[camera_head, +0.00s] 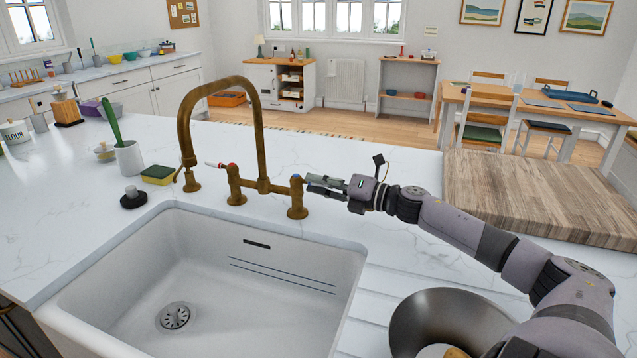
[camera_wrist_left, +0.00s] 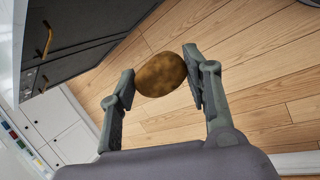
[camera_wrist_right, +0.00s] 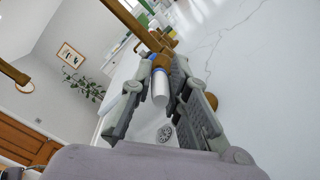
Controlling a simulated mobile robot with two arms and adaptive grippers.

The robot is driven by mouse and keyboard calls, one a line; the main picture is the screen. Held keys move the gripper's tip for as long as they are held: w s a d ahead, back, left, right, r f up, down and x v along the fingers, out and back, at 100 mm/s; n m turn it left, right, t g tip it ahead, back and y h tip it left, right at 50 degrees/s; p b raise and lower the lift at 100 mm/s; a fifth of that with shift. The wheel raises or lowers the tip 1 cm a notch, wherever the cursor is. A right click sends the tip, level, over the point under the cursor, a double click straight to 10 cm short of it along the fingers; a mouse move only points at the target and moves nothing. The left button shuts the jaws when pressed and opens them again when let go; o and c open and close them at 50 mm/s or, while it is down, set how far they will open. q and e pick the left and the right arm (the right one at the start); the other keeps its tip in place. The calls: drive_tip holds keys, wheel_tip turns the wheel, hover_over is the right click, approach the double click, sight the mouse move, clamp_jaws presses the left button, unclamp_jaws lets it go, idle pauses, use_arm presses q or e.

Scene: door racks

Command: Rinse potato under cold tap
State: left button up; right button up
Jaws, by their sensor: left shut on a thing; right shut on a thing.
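The brown potato (camera_wrist_left: 160,72) shows in the left wrist view, held between the two fingers of my left gripper (camera_wrist_left: 158,84) with wooden floor below it. The left gripper and the potato are outside the head view. The brass tap (camera_head: 262,130) arches over the white sink (camera_head: 200,270); I see no water from its spout. Its blue-marked cold valve (camera_head: 297,200) is on the right, its red-marked valve (camera_head: 234,183) on the left. My right gripper (camera_head: 322,186) is at the cold valve, its fingers shut on the white lever (camera_wrist_right: 160,90), seen in the right wrist view.
A metal bowl (camera_head: 440,318) with something yellowish partly in view stands on the drainer at lower right. A wooden board (camera_head: 535,195) lies right of my right arm. A sponge (camera_head: 157,175) and utensil pot (camera_head: 129,158) stand left of the tap. The sink basin is empty.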

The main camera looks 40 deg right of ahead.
clamp_jaws()
use_arm(q)
drive_tip(key=shift+r, duration=0.1)
